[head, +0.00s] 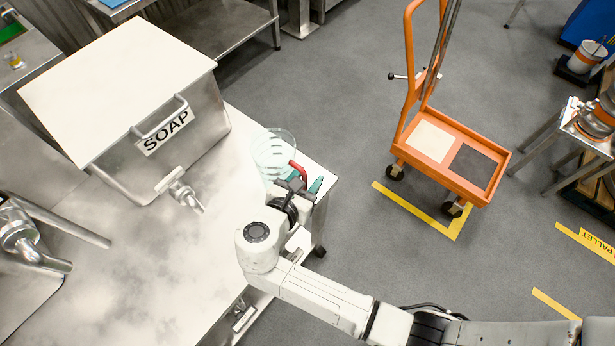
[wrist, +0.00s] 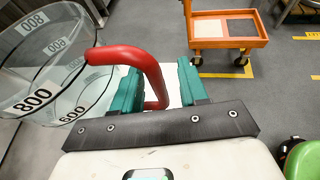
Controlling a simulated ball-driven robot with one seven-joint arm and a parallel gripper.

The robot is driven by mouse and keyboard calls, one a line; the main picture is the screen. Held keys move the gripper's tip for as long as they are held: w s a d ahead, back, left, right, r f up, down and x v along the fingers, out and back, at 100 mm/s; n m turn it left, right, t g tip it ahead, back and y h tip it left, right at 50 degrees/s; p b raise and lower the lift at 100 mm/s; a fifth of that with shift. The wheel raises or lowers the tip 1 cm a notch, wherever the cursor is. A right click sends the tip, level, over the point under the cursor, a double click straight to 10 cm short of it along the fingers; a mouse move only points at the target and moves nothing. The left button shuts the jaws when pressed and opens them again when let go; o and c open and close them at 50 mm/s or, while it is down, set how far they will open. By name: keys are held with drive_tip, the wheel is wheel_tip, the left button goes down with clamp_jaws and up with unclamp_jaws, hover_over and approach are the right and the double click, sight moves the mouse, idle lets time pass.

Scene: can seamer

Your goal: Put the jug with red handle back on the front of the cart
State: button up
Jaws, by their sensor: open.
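The clear jug (head: 273,150) with a red handle (head: 297,168) stands at the right end of the steel table in the head view. In the wrist view the jug (wrist: 50,65) fills the left side and bears black marks such as 800 and 600; its red handle (wrist: 135,58) reaches toward my fingers. My gripper (head: 305,181) is at the handle. In the wrist view its teal fingers (wrist: 159,88) are open, with the lower part of the handle between them. The orange cart (head: 455,155) stands on the floor to the right, with a pale square and a dark square on its deck.
A steel soap tank (head: 190,135) with a tap stands on the table (head: 130,250) left of the jug. Grey floor (head: 340,120) lies between table and cart. Yellow lines (head: 415,215) mark the floor by the cart. A metal stand (head: 590,125) is at the far right.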

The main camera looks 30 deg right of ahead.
drive_tip(key=v, duration=1.1)
drive_tip(key=shift+s+a+b, duration=0.2)
drive_tip(key=shift+s+b, duration=0.05)
drive_tip(key=shift+b, duration=0.15)
drive_tip(key=shift+d, duration=0.1)
drive_tip(key=s+d+f+m+g+y, duration=0.3)
drive_tip(key=s+d+f+m, duration=0.1)
drive_tip(key=d+m, duration=0.25)
drive_tip(key=s+d+f+m+g+y, duration=0.2)
drive_tip(key=s+d+f+m, duration=0.1)
drive_tip(key=d+m, duration=0.4)
drive_tip(key=s+d+m+y, duration=0.3)
drive_tip(key=s+m+y, duration=0.3)
drive_tip(key=s+m, duration=0.3)
drive_tip(key=shift+f+m+y, duration=0.3)
drive_tip(key=shift+m, duration=0.65)
drive_tip(key=shift+s, duration=0.1)
